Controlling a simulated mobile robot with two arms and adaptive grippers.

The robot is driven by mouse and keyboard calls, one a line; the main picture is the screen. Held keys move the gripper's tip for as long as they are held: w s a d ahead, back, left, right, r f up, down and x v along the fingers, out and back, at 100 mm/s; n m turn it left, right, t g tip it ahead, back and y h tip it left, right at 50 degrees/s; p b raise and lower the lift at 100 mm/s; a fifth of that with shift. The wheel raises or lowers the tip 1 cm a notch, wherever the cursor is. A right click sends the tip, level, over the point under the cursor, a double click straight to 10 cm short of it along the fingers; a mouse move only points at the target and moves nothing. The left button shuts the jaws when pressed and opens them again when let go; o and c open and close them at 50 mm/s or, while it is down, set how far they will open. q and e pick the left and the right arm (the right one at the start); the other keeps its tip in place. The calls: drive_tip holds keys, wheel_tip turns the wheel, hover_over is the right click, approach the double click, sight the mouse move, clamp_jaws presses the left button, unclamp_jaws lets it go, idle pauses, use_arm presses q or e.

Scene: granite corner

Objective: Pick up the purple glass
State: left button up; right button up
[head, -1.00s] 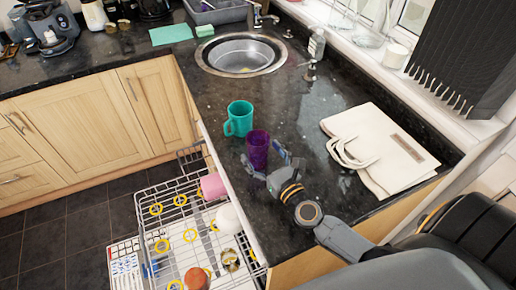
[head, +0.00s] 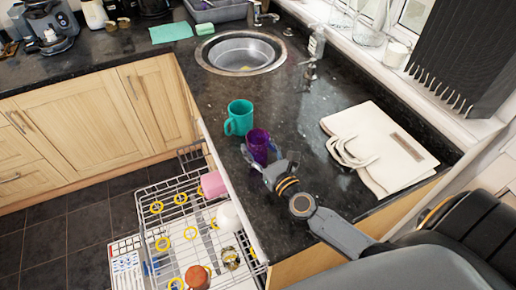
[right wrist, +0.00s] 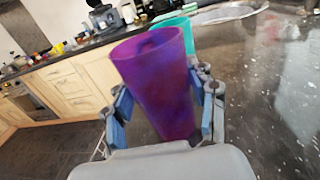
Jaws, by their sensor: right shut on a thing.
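The purple glass (head: 258,144) stands upright near the left edge of the dark counter, just in front of a teal mug (head: 239,118). My right gripper (head: 262,160) is shut on the purple glass, with a finger on either side of it. In the right wrist view the glass (right wrist: 160,85) fills the space between the blue-padded fingers (right wrist: 165,118), and the teal mug (right wrist: 184,32) shows behind it. I cannot tell whether the glass is lifted off the counter. My left gripper is not in view.
A cream bag (head: 385,150) lies on the counter to the right. A round sink (head: 240,70) is set in behind. An open dishwasher rack (head: 165,215) with several dishes is below the counter's left edge. The counter between mug and bag is clear.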

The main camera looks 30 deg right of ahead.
sight(263, 144)
drive_tip(key=shift+r+p, duration=0.35)
drive_tip(key=shift+r, duration=0.25)
wheel_tip(263, 144, up, 3)
drive_tip(key=shift+f+p, duration=0.1)
drive_tip(key=shift+p, duration=0.9)
drive_tip(key=s+a+r+p, duration=0.3)
drive_tip(key=s+a+r, duration=0.5)
drive_tip(key=a, duration=0.3)
drive_tip(key=s+d+f+h+b, duration=0.1)
drive_tip(key=s+d+f+b, duration=0.3)
drive_tip(key=b, duration=0.5)
drive_tip(key=shift+s+d+f+m, duration=0.4)
drive_tip(key=shift+s+f, duration=0.2)
drive_tip(key=shift+s, duration=0.65)
drive_tip(key=m+b, duration=0.3)
drive_tip(key=m, duration=0.3)
drive_tip(key=shift+s+f, duration=0.1)
drive_tip(key=m, duration=0.5)
drive_tip(key=shift+r+m, duration=0.3)
drive_tip(key=shift+m, duration=0.1)
